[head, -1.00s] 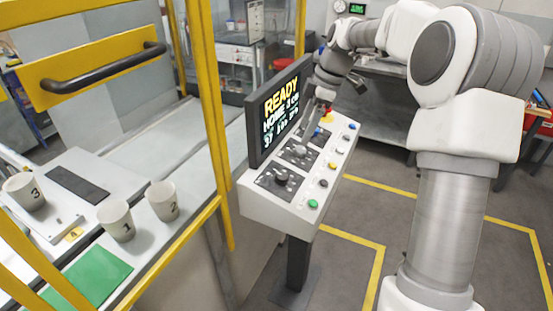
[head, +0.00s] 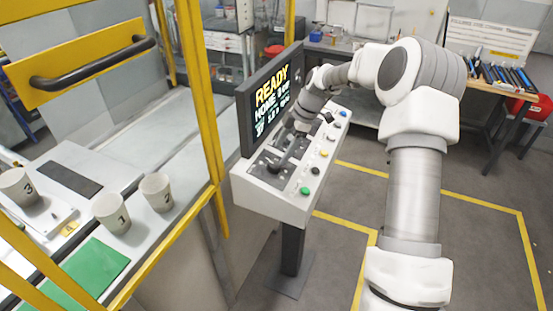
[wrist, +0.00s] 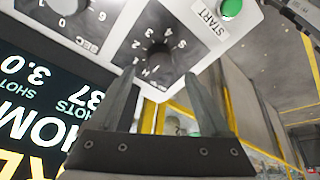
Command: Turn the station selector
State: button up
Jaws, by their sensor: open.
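The station selector is a dark knob (wrist: 158,56) on a black plate marked H and several numbers; it shows upside down in the wrist view, beside the START label. My gripper (wrist: 158,77) is open, with one finger to each side of the knob in that picture. Its fingers look short of the knob, and I cannot see contact. In the head view, my gripper (head: 287,152) is above the near end of the console (head: 262,195) and partly hides the dial plates there.
A second dial (wrist: 72,8) marked SEC is beside the selector. A green START button (wrist: 231,8) is close by. The screen (head: 272,98) reading READY stands along the console's left. Yellow guard posts (head: 205,80) and numbered cups (head: 111,212) are further left.

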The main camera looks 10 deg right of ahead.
aim_at(275, 164)
jog(key=x, duration=0.5)
jog(key=shift+a+f+p, duration=0.1)
jog(key=shift+f+p, duration=0.05)
jog(key=shift+p, duration=0.15)
grip_shut()
